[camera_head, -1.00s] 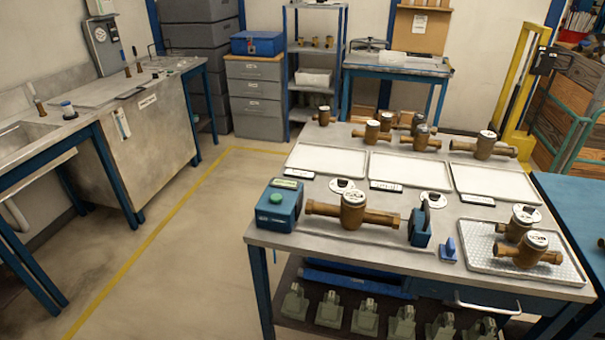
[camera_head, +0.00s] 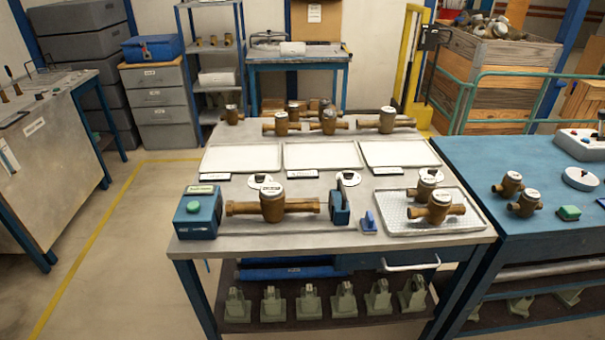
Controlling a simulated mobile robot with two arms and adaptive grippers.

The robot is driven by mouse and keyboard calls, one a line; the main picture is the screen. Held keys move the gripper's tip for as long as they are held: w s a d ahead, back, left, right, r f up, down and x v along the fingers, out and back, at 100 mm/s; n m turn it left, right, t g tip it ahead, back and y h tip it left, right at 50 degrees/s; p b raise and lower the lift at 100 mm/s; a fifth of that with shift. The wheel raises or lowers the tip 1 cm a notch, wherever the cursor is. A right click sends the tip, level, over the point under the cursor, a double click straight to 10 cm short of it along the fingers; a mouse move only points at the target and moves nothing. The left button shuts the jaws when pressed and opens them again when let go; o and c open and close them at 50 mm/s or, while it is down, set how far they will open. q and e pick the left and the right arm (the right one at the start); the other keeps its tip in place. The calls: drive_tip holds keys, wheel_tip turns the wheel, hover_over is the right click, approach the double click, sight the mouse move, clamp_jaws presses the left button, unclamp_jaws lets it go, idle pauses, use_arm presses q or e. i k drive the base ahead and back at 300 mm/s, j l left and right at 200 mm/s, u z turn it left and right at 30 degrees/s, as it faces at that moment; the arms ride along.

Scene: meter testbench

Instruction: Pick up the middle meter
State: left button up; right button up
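Several brass meters stand on the grey-topped bench. A large brass meter (camera_head: 272,205) with a white dial lies level between a blue block with a green button (camera_head: 198,214) and a blue end clamp (camera_head: 341,207). At the back stand a small meter (camera_head: 232,116), a meter (camera_head: 282,124), another meter (camera_head: 328,123) and a longer meter (camera_head: 387,122). A further brass piece is partly hidden behind these. Two meters, one in front (camera_head: 438,207) and one behind (camera_head: 427,186), sit on the metal tray (camera_head: 395,221) at the right. Neither of my grippers is in view.
Three empty white trays, left (camera_head: 242,159), middle (camera_head: 321,156) and right (camera_head: 400,153), lie across the bench. A blue table (camera_head: 520,160) with small meters adjoins at the right. Open floor (camera_head: 120,270) lies left of the bench.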

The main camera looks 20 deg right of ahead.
sight(440, 205)
drive_tip(key=i+l+z, duration=0.1)
drive_tip(key=l, duration=0.35)
drive_tip(key=i+l+z, duration=0.1)
drive_tip(key=i+l, duration=0.15)
drive_tip(key=l, duration=0.2)
drive_tip(key=i+l+z, duration=0.1)
drive_tip(key=l, duration=0.35)
drive_tip(key=i+l+z, duration=0.1)
drive_tip(key=i+l, duration=0.15)
drive_tip(key=l, duration=0.2)
drive_tip(key=i+l+z, duration=0.1)
drive_tip(key=i+l, duration=0.15)
drive_tip(key=l, duration=0.15)
